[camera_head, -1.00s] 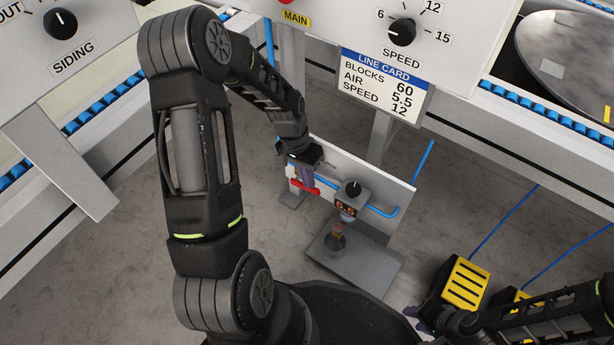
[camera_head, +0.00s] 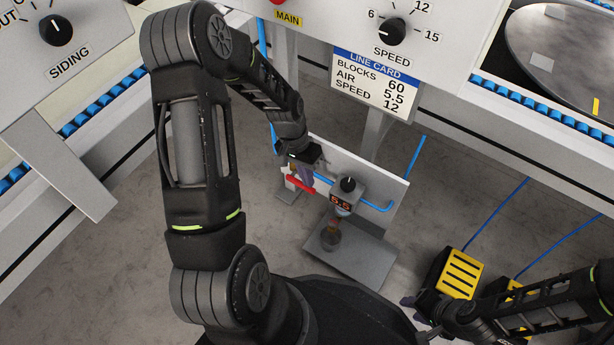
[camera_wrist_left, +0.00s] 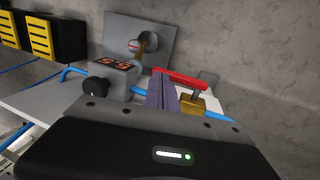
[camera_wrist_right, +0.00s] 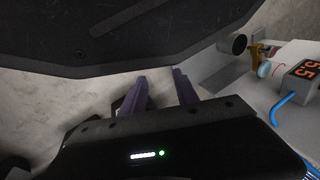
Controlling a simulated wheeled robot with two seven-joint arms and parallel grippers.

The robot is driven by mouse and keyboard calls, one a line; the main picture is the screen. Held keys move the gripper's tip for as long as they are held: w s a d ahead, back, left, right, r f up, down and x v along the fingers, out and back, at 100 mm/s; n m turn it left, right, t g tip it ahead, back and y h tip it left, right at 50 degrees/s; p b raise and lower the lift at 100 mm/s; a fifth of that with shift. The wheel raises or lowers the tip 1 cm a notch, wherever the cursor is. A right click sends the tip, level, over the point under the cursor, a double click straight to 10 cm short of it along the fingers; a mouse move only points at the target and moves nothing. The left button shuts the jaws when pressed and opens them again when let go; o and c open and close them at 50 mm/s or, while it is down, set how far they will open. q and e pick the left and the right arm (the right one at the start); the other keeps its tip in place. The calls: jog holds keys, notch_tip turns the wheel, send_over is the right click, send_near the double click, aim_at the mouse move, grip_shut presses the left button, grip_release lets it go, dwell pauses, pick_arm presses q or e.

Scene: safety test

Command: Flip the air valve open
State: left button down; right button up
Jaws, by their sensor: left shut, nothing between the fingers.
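The air valve's red lever (camera_head: 299,184) is on the left part of a white panel, and looks roughly in line with the blue pipe (camera_head: 376,206). In the left wrist view the red lever (camera_wrist_left: 184,78) sits above a brass valve body (camera_wrist_left: 193,104). My left gripper (camera_head: 307,177) is at the lever, its purple fingers (camera_wrist_left: 161,92) shut with nothing between them. They overlap the lever's left end in that view; contact is unclear. My right gripper (camera_head: 409,302) is low on the right, away from the valve. Its purple fingers (camera_wrist_right: 160,90) are apart and empty.
A regulator with a black knob (camera_head: 348,185) and display reading 5.5 (camera_head: 341,201) is right of the valve, above a grey base plate (camera_head: 362,258). Yellow-topped pedals (camera_head: 461,274) stand on the floor at right. The line card (camera_head: 375,82) hangs above.

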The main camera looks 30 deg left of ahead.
pick_arm(q)
jog(key=shift+r, duration=0.15)
pick_arm(e)
jog(key=shift+r, duration=0.1)
